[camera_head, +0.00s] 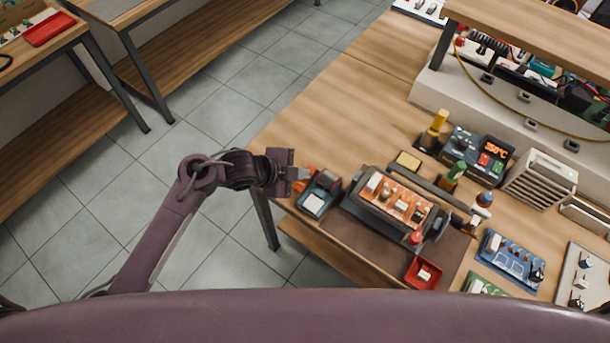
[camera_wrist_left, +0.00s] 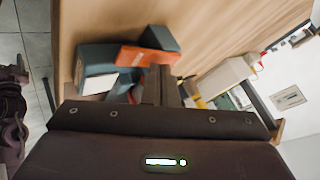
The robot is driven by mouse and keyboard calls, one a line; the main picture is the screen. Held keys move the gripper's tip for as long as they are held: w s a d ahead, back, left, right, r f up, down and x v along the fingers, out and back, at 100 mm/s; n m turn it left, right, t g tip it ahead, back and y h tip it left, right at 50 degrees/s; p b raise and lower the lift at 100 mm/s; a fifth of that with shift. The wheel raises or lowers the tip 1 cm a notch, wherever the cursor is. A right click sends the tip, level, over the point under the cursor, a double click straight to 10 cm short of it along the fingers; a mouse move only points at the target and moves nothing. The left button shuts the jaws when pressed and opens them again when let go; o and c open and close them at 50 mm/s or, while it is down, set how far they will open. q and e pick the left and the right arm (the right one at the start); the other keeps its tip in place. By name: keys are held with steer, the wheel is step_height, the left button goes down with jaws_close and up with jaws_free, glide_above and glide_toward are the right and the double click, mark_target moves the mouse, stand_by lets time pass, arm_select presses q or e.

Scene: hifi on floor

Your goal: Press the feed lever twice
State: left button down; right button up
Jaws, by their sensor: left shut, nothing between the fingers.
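A small dark blue-grey device (camera_head: 318,196) with a pale panel stands at the table's left edge in the head view. Its orange lever (camera_head: 305,185) shows beside my left gripper (camera_head: 299,175). In the left wrist view the device (camera_wrist_left: 97,72) is at upper left, with the orange lever (camera_wrist_left: 131,56) on its right. My left gripper (camera_wrist_left: 160,82) is shut and empty, its fingertips by the lever's near edge. I cannot tell whether they touch it. The gripper hides part of the lever in the head view. My right gripper is not in view.
A soldering fixture (camera_head: 395,200) with several parts stands right of the device on a dark mat. A red tray (camera_head: 425,273), a station with an orange display (camera_head: 495,146) and a grey vented box (camera_head: 541,180) stand further right. The table's back left is clear (camera_head: 350,110).

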arm_select(q)
steer(key=shift+f, duration=0.35)
stand_by(0.4)
steer(key=shift+r+p, duration=0.95)
steer(key=shift+r, duration=0.25)
steer(key=shift+r, duration=0.15)
step_height(320, 180, up, 5)
steer(key=p, duration=0.4)
steer(key=shift+p, duration=0.4)
stand_by(1.5)
